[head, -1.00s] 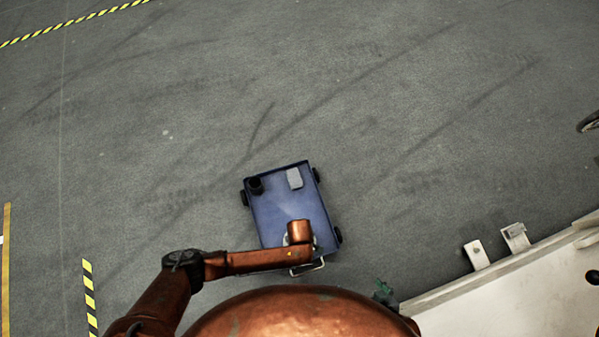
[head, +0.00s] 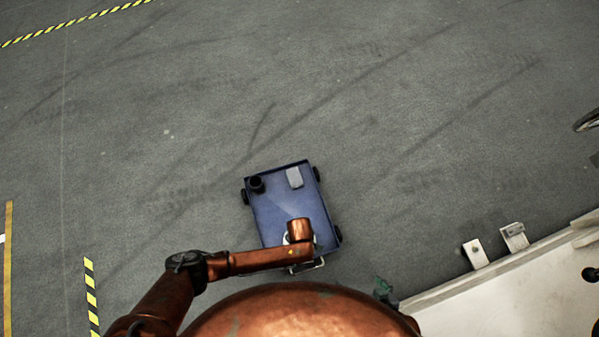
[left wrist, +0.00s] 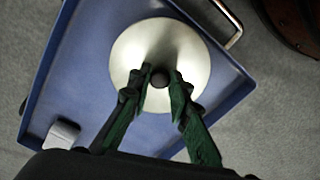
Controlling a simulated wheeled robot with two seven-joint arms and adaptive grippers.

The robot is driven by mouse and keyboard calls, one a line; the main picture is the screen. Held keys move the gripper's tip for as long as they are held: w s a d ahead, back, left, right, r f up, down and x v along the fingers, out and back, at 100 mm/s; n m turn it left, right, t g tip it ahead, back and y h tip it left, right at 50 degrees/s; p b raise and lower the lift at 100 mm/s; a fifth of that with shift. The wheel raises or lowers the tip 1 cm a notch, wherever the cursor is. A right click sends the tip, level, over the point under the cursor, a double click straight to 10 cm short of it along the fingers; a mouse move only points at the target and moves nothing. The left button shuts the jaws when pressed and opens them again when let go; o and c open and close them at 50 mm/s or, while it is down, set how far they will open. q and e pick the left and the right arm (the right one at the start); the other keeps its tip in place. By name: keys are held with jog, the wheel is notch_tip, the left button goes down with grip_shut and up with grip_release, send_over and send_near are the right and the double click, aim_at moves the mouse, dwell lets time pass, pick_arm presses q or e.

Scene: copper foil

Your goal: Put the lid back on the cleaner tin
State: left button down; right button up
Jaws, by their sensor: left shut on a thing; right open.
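A pale, shallow dome-shaped lid (left wrist: 135,48) with a dark round knob shows in the left wrist view, over the blue cart tray (left wrist: 52,75). My left gripper (left wrist: 161,78) has its green fingers shut on the knob. The lid hides whatever is under it, so I cannot tell if it touches a tin. In the head view my copper left wrist covers the near end of the cart, with only a pale sliver beside it. My right gripper (head: 384,291) is open, partly visible between my copper body and the pale bench.
The blue cart (head: 280,212) stands on grey floor. A dark round container (head: 257,184) and a grey block (head: 294,177) sit at its far end. The cart's handle (head: 307,266) faces me. A pale bench (head: 500,285) with small brackets is at right. The floor beyond is clear.

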pick_arm(q)
jog(key=shift+p, duration=0.35)
pick_arm(e)
jog(key=shift+w+r, duration=0.1)
jog(key=shift+r, duration=0.35)
dwell(0.6)
pick_arm(q)
jog(key=c, duration=1.7)
grip_release()
jog(key=o, duration=0.5)
jog(key=shift+c, duration=0.2)
jog(key=shift+r+p, duration=3.45)
jog(key=shift+r, duration=0.05)
pick_arm(e)
notch_tip(320, 180, up, 9)
jog(key=w+t, duration=0.1)
jog(key=w, duration=0.1)
jog(key=shift+f, duration=0.15)
